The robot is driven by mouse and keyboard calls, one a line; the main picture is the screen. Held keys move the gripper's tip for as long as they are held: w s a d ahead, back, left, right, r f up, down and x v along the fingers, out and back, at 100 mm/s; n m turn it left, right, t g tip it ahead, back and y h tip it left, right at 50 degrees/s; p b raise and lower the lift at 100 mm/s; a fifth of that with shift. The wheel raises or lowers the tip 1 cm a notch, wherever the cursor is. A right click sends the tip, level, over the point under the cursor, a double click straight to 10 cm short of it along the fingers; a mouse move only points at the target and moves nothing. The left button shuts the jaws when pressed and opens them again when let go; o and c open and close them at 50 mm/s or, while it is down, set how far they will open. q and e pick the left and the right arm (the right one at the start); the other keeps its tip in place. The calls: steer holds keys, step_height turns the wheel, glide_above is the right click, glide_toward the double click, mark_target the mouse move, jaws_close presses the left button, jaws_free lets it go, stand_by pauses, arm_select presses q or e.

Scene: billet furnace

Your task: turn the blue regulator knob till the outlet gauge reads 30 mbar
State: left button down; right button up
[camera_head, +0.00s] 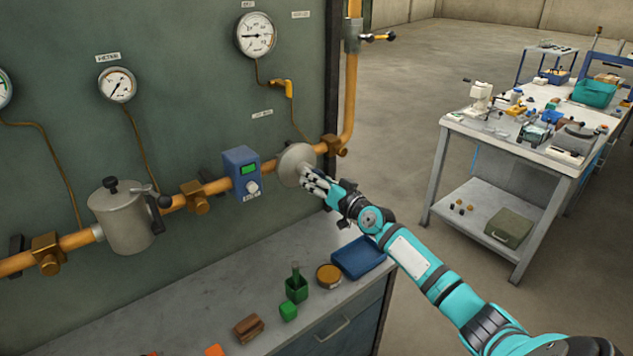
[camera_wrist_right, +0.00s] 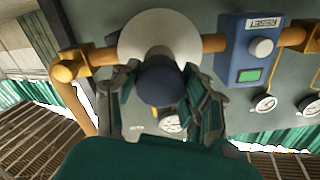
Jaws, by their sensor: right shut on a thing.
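The regulator (camera_head: 295,160) is a round grey disc-shaped body on the orange pipe. My right gripper (camera_head: 312,180) is at its front face in the head view. In the right wrist view the dark blue knob (camera_wrist_right: 161,84) sits between the fingers of my right gripper (camera_wrist_right: 160,100), in front of the pale regulator disc (camera_wrist_right: 160,28). The gripper is shut on the knob. The gripper hides the knob in the head view. One round gauge (camera_head: 256,35) hangs above, another (camera_head: 118,85) to its left; their labels and readings are too small to read. My left gripper is not in view.
A blue box with a green display and a white reset button (camera_head: 243,172) sits on the pipe just left of the regulator. A grey canister (camera_head: 125,215) is further left. The bench (camera_head: 215,300) below holds a blue tray (camera_head: 358,257) and a green bottle (camera_head: 296,284).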

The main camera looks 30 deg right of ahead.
steer(key=m, duration=0.5)
steer(key=shift+m, duration=0.3)
steer(key=shift+f, duration=0.1)
stand_by(0.3)
steer(key=o, duration=1.2)
steer(key=shift+s, duration=0.15)
steer(key=s, duration=0.8)
steer(key=s+d, duration=0.1)
steer(key=s, duration=0.2)
steer(key=shift+s, duration=0.4)
